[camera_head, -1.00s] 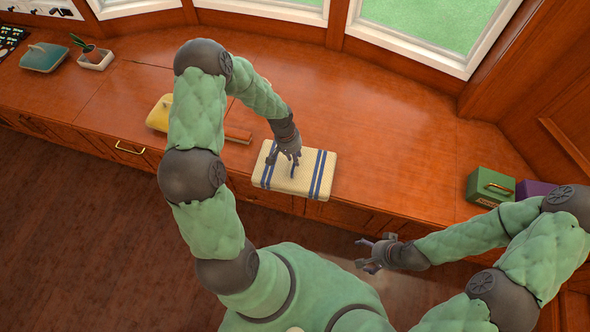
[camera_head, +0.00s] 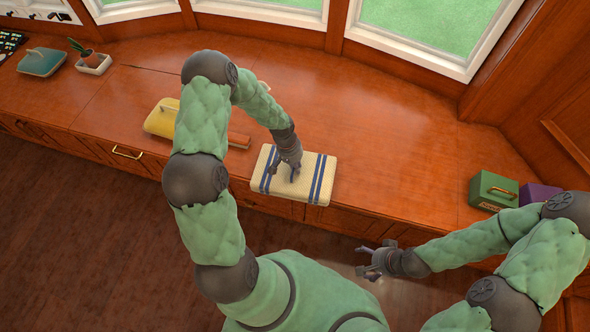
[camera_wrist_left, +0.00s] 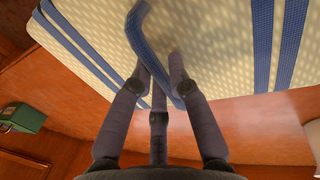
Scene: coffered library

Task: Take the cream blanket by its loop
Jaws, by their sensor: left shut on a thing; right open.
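The cream blanket (camera_head: 294,190) with blue stripes lies folded on the wooden counter, near its front edge. It fills the top of the left wrist view (camera_wrist_left: 220,40). Its blue loop (camera_wrist_left: 142,38) stands up from its top and passes between the fingers of my left gripper (camera_wrist_left: 161,70). In the head view my left gripper (camera_head: 282,174) is over the blanket's middle, shut on the loop, whose grasped part is partly hidden by the fingers. My right gripper (camera_head: 365,265) is open and empty, in front of the counter and lower right of the blanket.
A yellow item (camera_head: 161,120) and a wooden piece (camera_head: 238,140) lie left of the blanket, partly behind my left arm. A green box (camera_head: 490,190) and a purple box (camera_head: 538,193) stand at the right. The counter (camera_head: 400,150) between is clear.

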